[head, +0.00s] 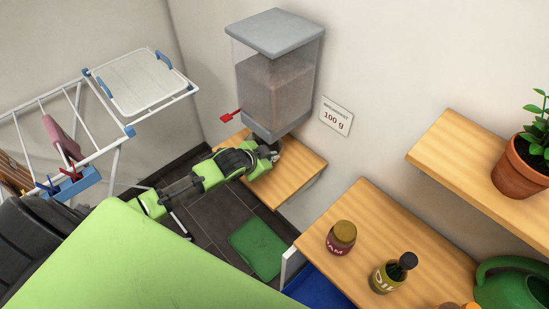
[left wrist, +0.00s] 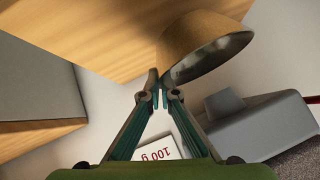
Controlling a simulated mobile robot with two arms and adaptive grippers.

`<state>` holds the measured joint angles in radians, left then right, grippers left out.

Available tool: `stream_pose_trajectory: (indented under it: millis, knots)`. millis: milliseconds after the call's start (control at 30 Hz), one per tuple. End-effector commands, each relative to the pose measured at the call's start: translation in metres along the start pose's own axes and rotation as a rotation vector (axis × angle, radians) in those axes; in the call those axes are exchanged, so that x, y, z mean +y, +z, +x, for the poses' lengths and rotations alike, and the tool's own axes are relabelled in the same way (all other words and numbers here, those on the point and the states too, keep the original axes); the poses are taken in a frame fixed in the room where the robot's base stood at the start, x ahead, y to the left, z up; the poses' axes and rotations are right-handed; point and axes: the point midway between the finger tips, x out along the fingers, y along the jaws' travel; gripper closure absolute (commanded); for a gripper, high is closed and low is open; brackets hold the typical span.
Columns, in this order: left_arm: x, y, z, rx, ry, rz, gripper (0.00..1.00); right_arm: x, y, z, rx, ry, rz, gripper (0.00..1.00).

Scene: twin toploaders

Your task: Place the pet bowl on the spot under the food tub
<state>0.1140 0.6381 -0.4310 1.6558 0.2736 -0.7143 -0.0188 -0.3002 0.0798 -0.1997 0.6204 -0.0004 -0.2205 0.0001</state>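The food tub (head: 275,85), a clear bin with a grey lid and a red lever (head: 231,117), is on the back wall above a wooden shelf (head: 295,180). My left gripper (head: 272,152) is just below the tub, over the shelf. In the left wrist view, the tan pet bowl (left wrist: 203,38) with a grey inside is at the fingertips. My left gripper (left wrist: 163,92) is nearly closed, with the bowl's rim between its tips. I cannot tell whether the bowl touches the shelf. The bowl is hidden in the head view, and no marked spot shows. My right gripper is out of view.
A "100 g" sign (head: 336,116) is right of the tub. A jam jar (head: 341,237) and an oil bottle (head: 392,273) stand on the counter (head: 360,205). A drying rack (head: 120,130) is at left, and a green mat (head: 257,248) lies on the floor.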

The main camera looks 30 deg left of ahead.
Motion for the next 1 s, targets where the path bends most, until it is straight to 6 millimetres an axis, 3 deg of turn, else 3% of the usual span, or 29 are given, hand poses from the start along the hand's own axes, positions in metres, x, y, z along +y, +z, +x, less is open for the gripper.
stream_pose_trajectory:
  millis: [200, 433, 833, 900, 1000]
  knots:
    - [-0.007, -0.013, 0.012, 0.003, -0.002, 0.001, 1.00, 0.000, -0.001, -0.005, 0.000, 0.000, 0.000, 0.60]
    - [0.005, 0.011, 0.031, -0.001, -0.001, 0.001, 1.00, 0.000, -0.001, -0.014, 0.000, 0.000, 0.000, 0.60]
    - [0.008, 0.016, 0.036, 0.001, -0.001, 0.002, 1.00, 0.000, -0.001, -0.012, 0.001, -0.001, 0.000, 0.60]
    - [0.008, 0.016, 0.035, 0.000, 0.000, 0.001, 0.80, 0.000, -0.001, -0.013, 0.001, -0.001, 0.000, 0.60]
    - [0.008, 0.016, 0.035, 0.000, 0.000, 0.001, 0.79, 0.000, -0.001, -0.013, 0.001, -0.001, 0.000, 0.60]
